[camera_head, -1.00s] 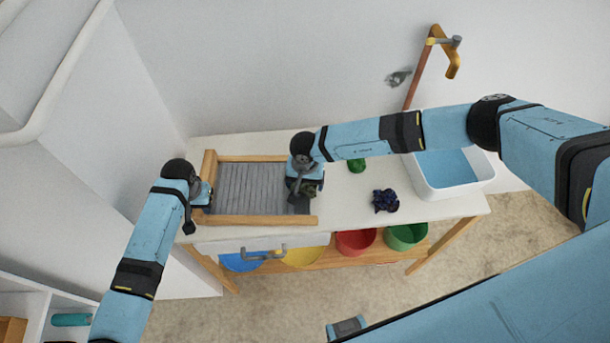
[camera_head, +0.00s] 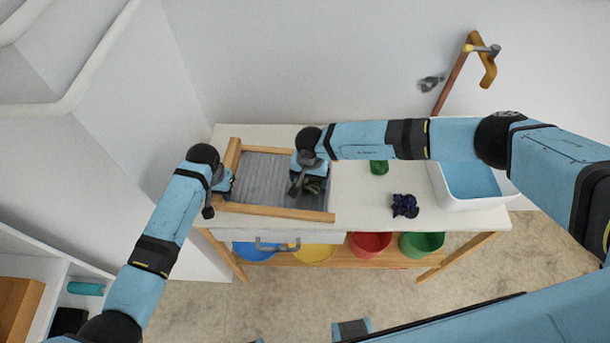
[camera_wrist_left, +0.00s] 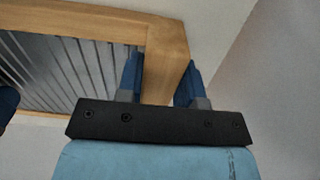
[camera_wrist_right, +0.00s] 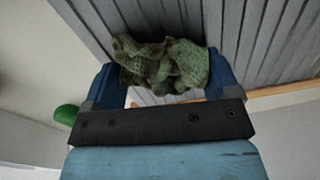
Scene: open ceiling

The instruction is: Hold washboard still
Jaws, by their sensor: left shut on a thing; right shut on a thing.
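The washboard (camera_head: 262,176), a ridged grey panel in a wooden frame, lies on the left part of the table, slightly askew to its front edge. My left gripper (camera_head: 224,181) is shut on the frame's left end; in the left wrist view its blue fingers (camera_wrist_left: 160,82) straddle the wood. My right gripper (camera_head: 308,184) is shut on a crumpled green cloth (camera_wrist_right: 165,66) over the right part of the ridged panel. The cloth appears to touch the ridges. The right arm hides the panel's far right part.
On the table (camera_head: 352,208) right of the washboard are a green item (camera_head: 379,167), a dark purple cloth (camera_head: 405,206) and a white basin (camera_head: 500,202) of blue water. Coloured tubs, including a red one (camera_head: 370,245), stand on the shelf below. Walls bound the back and left.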

